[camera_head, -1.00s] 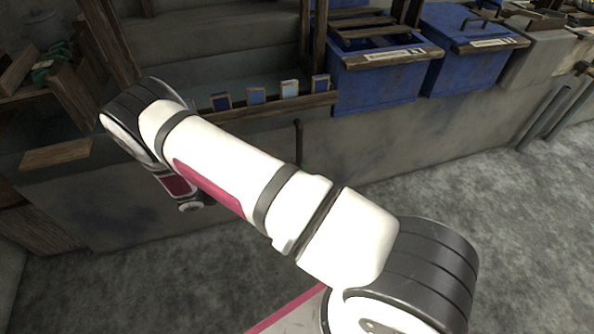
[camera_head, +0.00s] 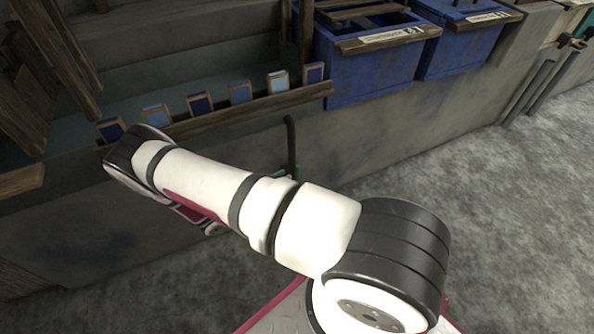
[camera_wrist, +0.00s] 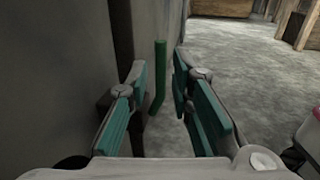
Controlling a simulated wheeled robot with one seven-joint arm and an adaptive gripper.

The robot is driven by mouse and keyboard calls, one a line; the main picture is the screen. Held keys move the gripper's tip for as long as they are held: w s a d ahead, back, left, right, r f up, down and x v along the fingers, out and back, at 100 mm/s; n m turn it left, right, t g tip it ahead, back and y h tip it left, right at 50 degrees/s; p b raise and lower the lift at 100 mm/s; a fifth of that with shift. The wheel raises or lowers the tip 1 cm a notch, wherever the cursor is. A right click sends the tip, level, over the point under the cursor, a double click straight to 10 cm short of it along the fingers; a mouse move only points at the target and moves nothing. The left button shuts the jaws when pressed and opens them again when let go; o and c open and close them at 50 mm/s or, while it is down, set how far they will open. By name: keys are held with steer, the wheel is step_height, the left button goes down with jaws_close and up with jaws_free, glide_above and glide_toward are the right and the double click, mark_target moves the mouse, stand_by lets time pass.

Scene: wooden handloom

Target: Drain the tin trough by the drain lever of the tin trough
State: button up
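A dark upright rod with a bent top (camera_head: 291,145), which looks like the drain lever, stands at the front face of the grey trough (camera_head: 85,205). In the wrist view a green upright rod (camera_wrist: 159,78) with a bent lower end shows between and beyond the fingers; it is probably the same lever. My gripper (camera_wrist: 160,85) is open, with teal pads on both sides of the rod's line of sight. I cannot tell whether any pad touches it. In the head view my arm hides most of the gripper; a bit of teal shows by the rod's lower part.
A wooden rail (camera_head: 235,114) with several blue cards runs along the trough's front edge. Blue bins (camera_head: 370,78) stand to the right. Dark rods (camera_head: 540,85) lean at the far right. The grey floor (camera_head: 480,190) is clear at the right.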

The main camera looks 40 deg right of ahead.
mark_target(298, 170)
steer(key=d, duration=0.4)
steer(key=d+b, duration=0.1)
steer(key=d, duration=0.1)
steer(key=shift+s+d, duration=0.3)
steer(key=shift+s, duration=0.05)
jaws_close()
